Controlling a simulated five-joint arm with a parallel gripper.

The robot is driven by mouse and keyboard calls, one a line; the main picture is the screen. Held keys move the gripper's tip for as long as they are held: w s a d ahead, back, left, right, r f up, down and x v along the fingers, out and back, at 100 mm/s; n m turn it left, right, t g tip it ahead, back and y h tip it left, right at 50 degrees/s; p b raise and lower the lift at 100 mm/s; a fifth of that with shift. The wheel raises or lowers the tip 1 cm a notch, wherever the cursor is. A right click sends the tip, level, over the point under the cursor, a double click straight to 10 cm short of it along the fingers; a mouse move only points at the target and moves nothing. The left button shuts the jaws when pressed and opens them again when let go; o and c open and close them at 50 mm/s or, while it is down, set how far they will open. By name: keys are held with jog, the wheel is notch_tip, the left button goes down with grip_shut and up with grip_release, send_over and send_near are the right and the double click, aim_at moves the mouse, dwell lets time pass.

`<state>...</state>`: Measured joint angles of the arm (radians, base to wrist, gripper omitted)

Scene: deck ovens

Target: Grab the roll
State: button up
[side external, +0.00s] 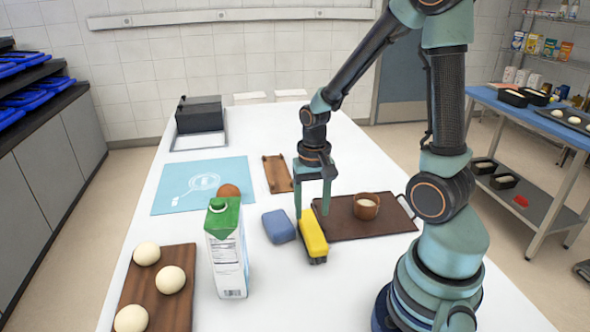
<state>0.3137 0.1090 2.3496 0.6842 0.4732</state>
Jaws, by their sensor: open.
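A brown round roll (228,191) lies at the near right edge of the light blue mat (190,177). The green-topped carton in front of it hides its lower part. My gripper (312,214) points down to the right of the roll, well apart from it. Its two fingers are open, with nothing seen held between them. The fingertips are near the far end of a yellow block-shaped object with a dark underside (313,236). I cannot tell whether they touch it.
A milk carton (227,258) stands upright in front of the roll. A blue block (278,226) lies between carton and gripper. A dark brown board (350,229) holds a small cup (366,206). Pale dough balls (171,279) sit on a wooden board, front left. The table's far middle is clear.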

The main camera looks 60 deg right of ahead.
aim_at(312, 227)
jog(key=shift+d+f, duration=0.15)
jog(key=shift+f, duration=3.75)
grip_shut()
jog(key=shift+r, duration=0.15)
